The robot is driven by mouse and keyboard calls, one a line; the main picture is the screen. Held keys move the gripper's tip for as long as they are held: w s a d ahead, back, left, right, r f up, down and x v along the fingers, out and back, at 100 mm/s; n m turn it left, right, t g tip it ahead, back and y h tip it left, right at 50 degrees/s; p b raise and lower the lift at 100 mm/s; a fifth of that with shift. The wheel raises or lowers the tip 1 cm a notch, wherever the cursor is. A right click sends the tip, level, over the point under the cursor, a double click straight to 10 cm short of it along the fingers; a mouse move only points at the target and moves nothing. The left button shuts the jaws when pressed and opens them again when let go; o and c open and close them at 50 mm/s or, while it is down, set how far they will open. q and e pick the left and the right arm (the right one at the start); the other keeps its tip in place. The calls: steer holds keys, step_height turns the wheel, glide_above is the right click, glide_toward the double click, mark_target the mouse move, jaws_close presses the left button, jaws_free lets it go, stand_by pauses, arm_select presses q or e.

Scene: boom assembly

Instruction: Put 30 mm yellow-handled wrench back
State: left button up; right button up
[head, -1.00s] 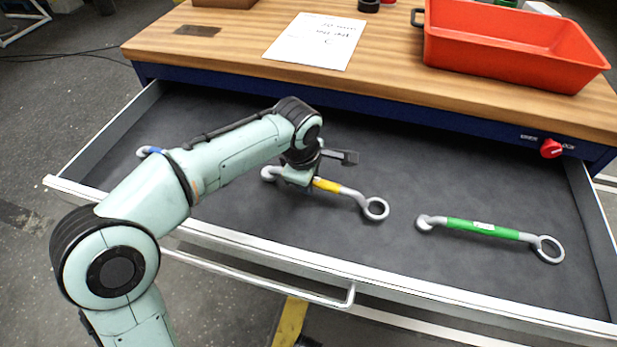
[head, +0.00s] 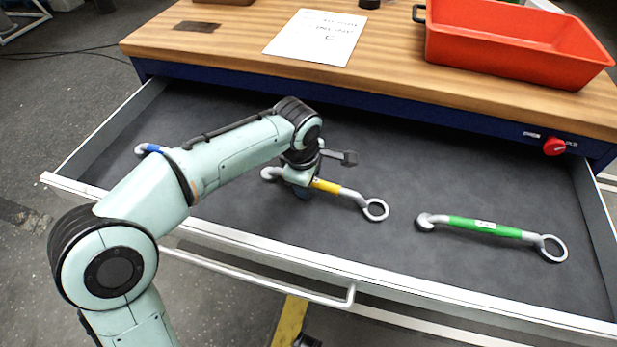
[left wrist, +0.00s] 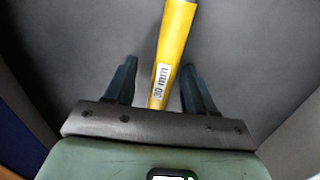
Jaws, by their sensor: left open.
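The yellow-handled wrench (head: 327,186) lies in the open drawer, in the middle, its ring end pointing right. In the left wrist view its yellow handle (left wrist: 171,50) carries a label reading 30 mm. My left gripper (left wrist: 158,82) is open, with one finger on each side of the handle and a gap on both sides. In the head view my left gripper (head: 303,190) is over the wrench's left part and hides some of it. My right gripper is not in view.
A green-handled wrench (head: 485,226) lies to the right in the drawer (head: 400,270). A blue-handled wrench (head: 152,148) lies at the left, partly behind my arm. A red bin (head: 515,50) and a paper sheet (head: 316,38) are on the wooden worktop (head: 230,50).

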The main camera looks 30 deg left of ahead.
arm_select(q)
steer(key=shift+f, duration=0.15)
steer(key=p+v, duration=0.4)
steer(key=v, duration=0.9)
steer(key=shift+r, duration=0.35)
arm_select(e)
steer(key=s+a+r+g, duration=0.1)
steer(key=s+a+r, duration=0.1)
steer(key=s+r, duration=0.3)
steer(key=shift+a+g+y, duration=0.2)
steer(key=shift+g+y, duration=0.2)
